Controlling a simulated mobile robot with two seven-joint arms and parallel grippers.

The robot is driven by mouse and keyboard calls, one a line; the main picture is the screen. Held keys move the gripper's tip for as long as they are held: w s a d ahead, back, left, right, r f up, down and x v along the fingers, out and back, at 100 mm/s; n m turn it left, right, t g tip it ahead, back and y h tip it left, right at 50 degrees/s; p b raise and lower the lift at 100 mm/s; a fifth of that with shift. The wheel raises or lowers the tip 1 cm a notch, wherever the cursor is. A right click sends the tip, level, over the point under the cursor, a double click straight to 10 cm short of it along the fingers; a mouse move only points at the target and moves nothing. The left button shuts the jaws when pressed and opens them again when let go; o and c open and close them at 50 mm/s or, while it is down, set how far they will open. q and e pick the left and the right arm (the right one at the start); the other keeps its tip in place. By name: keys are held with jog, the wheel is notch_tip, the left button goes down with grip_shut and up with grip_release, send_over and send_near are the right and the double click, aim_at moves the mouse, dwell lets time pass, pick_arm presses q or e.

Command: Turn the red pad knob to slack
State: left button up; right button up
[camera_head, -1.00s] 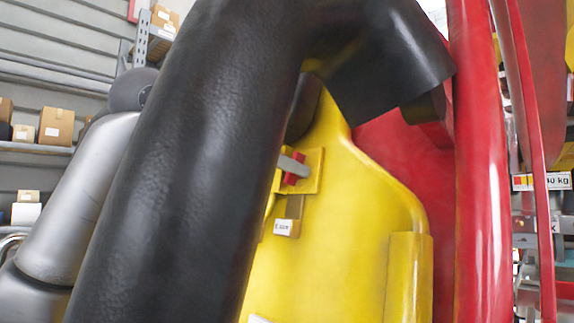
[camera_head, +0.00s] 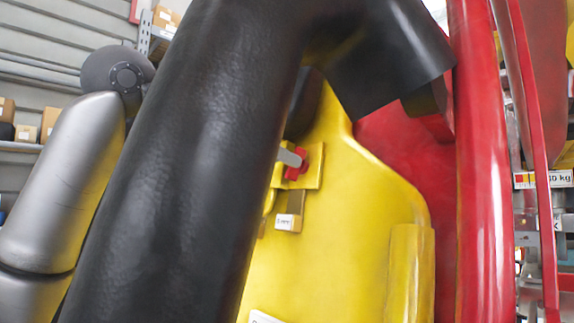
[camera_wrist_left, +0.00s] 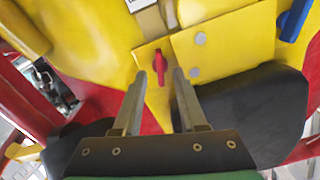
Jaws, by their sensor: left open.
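The red pad knob (camera_head: 299,166) sits on a small yellow plate on the yellow seat back (camera_head: 350,215). In the left wrist view the knob (camera_wrist_left: 158,65) is a narrow red bar, its long side nearly upright in the picture. My left gripper (camera_wrist_left: 158,80) is open, one finger on each side of the knob's line, with the knob just ahead of or between the tips. Contact cannot be told. In the head view only a grey fingertip (camera_head: 289,157) shows beside the knob; the black padded restraint hides the rest. My right gripper is not in view.
The thick black padded restraint (camera_head: 180,170) crosses the head view close in front. A red post (camera_head: 480,160) stands at right. A small white label (camera_head: 287,222) sits below the knob. In the wrist view, a dark pad (camera_wrist_left: 245,105) lies right of the fingers and a blue part (camera_wrist_left: 293,20) at upper right.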

pick_arm(q)
jog(key=b+v, duration=0.3)
jog(key=v, duration=0.9)
jog(key=shift+s+a, duration=0.2)
jog(key=shift+a, duration=0.05)
